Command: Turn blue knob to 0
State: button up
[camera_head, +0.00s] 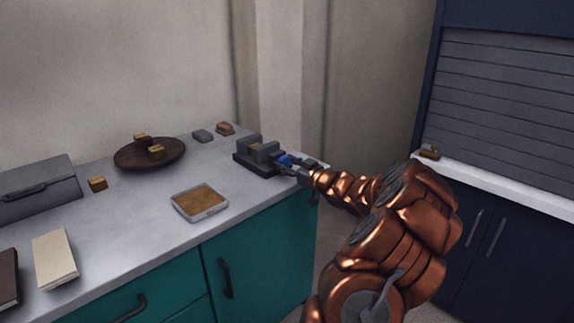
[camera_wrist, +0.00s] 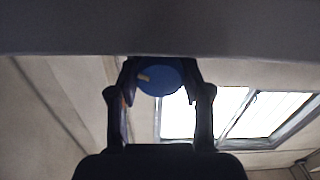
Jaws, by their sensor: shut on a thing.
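The blue knob (camera_head: 285,160) is on the right side of a dark grey device (camera_head: 243,158) on the counter. In the wrist view the knob (camera_wrist: 160,80) shows as a blue disc with a short yellow mark at its left. My gripper (camera_head: 294,168) reaches the knob from the right. In the wrist view my gripper (camera_wrist: 160,82) has one finger on each side of the knob and is shut on it. I cannot see a 0 mark or any scale in either view.
The pale counter (camera_head: 130,212) holds a tray (camera_head: 200,213), a round dark board (camera_head: 125,158) with small blocks, a grey box (camera_head: 38,192) and a cream book (camera_head: 54,257). A roller shutter cabinet (camera_head: 510,100) stands at the right. The counter's front middle is mostly clear.

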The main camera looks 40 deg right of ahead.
jog(key=c, duration=0.3)
jog(key=shift+f, duration=0.1)
